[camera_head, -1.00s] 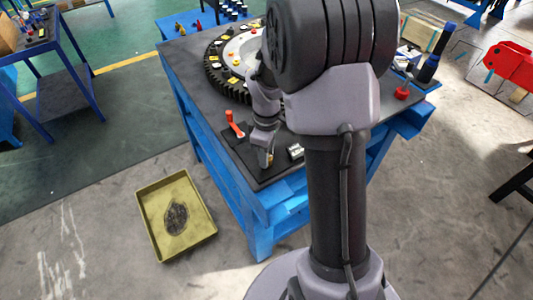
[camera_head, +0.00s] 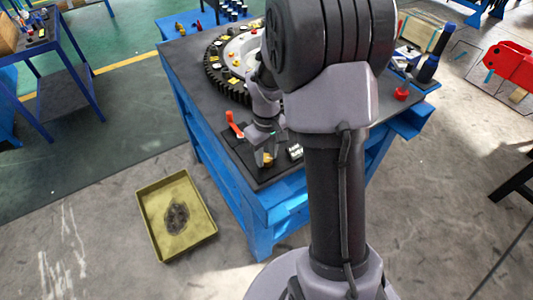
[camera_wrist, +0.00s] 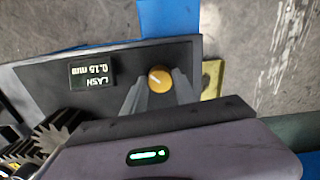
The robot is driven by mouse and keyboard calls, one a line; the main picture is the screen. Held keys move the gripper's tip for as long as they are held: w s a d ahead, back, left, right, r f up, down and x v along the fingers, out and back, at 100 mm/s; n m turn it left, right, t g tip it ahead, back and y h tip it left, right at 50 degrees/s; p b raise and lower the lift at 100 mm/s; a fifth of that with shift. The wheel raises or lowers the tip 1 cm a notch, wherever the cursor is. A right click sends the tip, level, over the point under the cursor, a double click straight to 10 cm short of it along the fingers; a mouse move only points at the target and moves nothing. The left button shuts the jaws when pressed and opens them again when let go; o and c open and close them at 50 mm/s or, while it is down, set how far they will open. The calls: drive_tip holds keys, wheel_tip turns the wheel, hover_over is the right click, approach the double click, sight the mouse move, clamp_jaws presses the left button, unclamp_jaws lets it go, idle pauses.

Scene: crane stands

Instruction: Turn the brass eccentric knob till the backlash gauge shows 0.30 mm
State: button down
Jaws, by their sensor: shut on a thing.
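The brass eccentric knob (camera_wrist: 160,78) is a round yellow disc with a pale mark line, on a dark plate at the table's corner. My gripper (camera_wrist: 159,86) is shut on it, one grey finger on each side. In the head view my gripper (camera_head: 266,160) points down at the knob, which is a small brass spot there. The backlash gauge (camera_wrist: 92,75) is a small dark display left of the knob. It appears upside down in the wrist view and reads LASH 0.15 mm.
A large dark gear ring (camera_head: 228,88) lies on the blue table behind. A red-handled lever (camera_head: 234,125) stands left of my gripper, and a small silver part (camera_head: 295,151) is to its right. An olive tray (camera_head: 150,230) sits on the floor.

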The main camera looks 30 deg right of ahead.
sight(266, 158)
drive_tip(key=m, duration=0.4)
drive_tip(key=shift+m+b, duration=0.35)
drive_tip(key=shift+m, duration=2.35)
drive_tip(key=c, duration=1)
unclamp_jaws()
wheel_tip(266, 158, up, 17)
drive_tip(key=p, duration=0.6)
drive_tip(key=shift+r+p, duration=0.2)
drive_tip(key=shift+p, duration=0.15)
